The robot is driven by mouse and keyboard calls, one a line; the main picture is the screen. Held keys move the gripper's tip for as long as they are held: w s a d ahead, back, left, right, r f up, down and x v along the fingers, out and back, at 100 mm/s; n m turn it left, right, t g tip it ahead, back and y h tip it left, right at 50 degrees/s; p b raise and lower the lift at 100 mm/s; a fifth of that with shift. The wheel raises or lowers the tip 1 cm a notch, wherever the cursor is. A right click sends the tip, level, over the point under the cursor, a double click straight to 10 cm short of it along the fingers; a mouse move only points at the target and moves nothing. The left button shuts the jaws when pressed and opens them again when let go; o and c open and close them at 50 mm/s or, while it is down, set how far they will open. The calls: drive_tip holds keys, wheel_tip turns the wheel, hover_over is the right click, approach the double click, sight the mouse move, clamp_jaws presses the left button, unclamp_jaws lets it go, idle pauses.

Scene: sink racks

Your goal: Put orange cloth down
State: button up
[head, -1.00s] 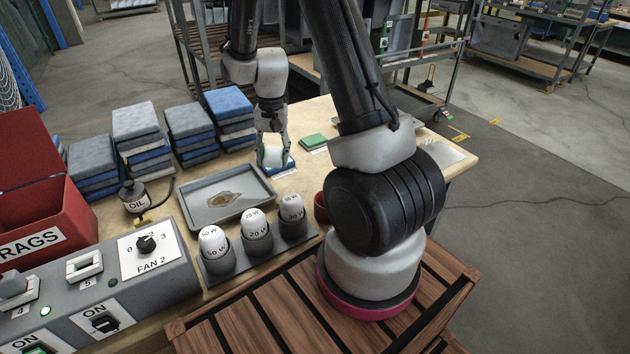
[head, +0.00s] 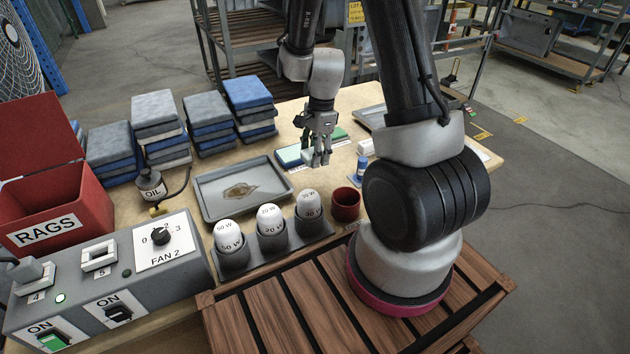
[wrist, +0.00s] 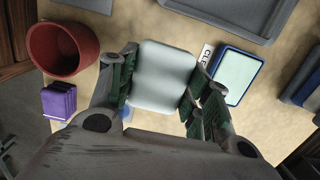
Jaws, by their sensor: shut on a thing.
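No orange cloth shows in either view. My gripper (wrist: 155,92) is shut on a pale grey-white block-like thing (wrist: 165,75), which sits between its green-padded fingers. In the head view my gripper (head: 318,160) points down over the wooden table, and part of the pale thing (head: 308,157) shows behind the fingers. I cannot tell whether it touches the table. A blue-rimmed pale green pad (wrist: 238,72) lies just right of the fingers in the wrist view, with a partly hidden label beside it. It also shows left of my gripper in the head view (head: 289,156).
A dark red cup (head: 345,204) and a small blue item (head: 361,168) stand right of my gripper. A grey tray (head: 215,213) and a lamp holder (head: 235,265) lie left and in front. Folded cloth stacks (head: 207,108) stand behind. A red RAGS bin (head: 75,205) is far left.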

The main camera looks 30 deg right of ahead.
sight(314, 184)
wheel_tip(314, 184, down, 8)
drive_tip(key=shift+f, duration=0.2)
drive_tip(key=shift+f, duration=0.1)
drive_tip(key=shift+s+f, duration=0.1)
drive_tip(key=shift+f, duration=0.2)
drive_tip(key=shift+f, duration=0.1)
drive_tip(key=shift+c, duration=0.3)
drive_tip(key=o, duration=1.1)
drive_tip(key=shift+f, duration=0.15)
